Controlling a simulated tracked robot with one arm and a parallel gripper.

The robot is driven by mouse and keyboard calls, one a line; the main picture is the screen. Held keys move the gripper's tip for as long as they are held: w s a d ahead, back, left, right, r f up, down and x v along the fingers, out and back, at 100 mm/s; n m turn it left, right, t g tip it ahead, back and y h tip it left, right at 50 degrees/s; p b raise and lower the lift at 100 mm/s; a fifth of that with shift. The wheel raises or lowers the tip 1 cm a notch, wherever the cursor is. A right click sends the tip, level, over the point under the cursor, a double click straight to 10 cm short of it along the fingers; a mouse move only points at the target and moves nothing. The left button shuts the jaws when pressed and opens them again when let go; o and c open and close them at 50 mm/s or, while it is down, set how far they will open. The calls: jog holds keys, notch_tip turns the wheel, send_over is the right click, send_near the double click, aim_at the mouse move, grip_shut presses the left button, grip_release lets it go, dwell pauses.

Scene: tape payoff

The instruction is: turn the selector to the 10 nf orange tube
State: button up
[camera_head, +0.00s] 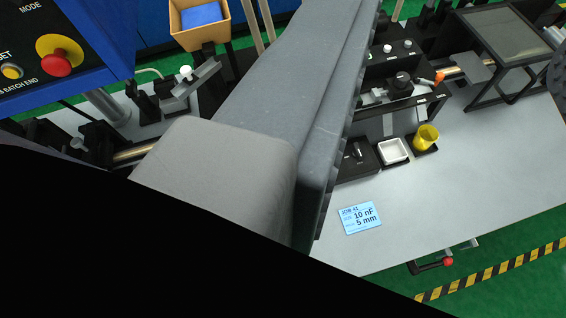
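A small black box with a dark knob and a light pointer mark (357,152) stands on the grey bench, just right of my gripper; I cannot tell for sure that it is the selector. A black panel (385,75) behind it carries a round black knob (401,82) and small buttons. A small orange piece (438,77) shows at the panel's right end; I cannot tell whether it is the orange tube. My gripper (315,150) is a large grey shape close to the camera. Its fingertips do not show clearly, and it hides the bench's middle.
A blue card (360,217) reading 10 nF, 5 mm lies on the bench (480,185). A white tray (393,151) and a yellow cup (426,138) stand beside the black box. A red emergency button (57,64) is at upper left. The front right bench is clear.

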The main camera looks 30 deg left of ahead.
jog(key=w+a+f+m+g+b, duration=0.1)
jog(key=w+a+f+m+g, duration=0.25)
jog(key=f, duration=0.55)
jog(key=w+a+f+g+b, duration=0.1)
jog(key=w+a+f+g, duration=0.1)
jog(key=w+a+f, duration=0.45)
jog(key=w+a+f+m+g+h+b, duration=0.1)
jog(key=w+a+f+m+g+h, duration=0.2)
jog(key=f, duration=0.8)
jog(key=a+f+m+g+b, duration=0.15)
jog(key=a+f+g, duration=0.3)
jog(key=f, duration=0.65)
jog(key=shift+t, duration=0.5)
jog(key=x, duration=0.4)
jog(key=b+x, duration=0.1)
jog(key=x, duration=0.9)
jog(key=shift+w+a+f+b, duration=0.1)
jog(key=shift+a+f+b, duration=0.05)
jog(key=shift+a+b, duration=0.2)
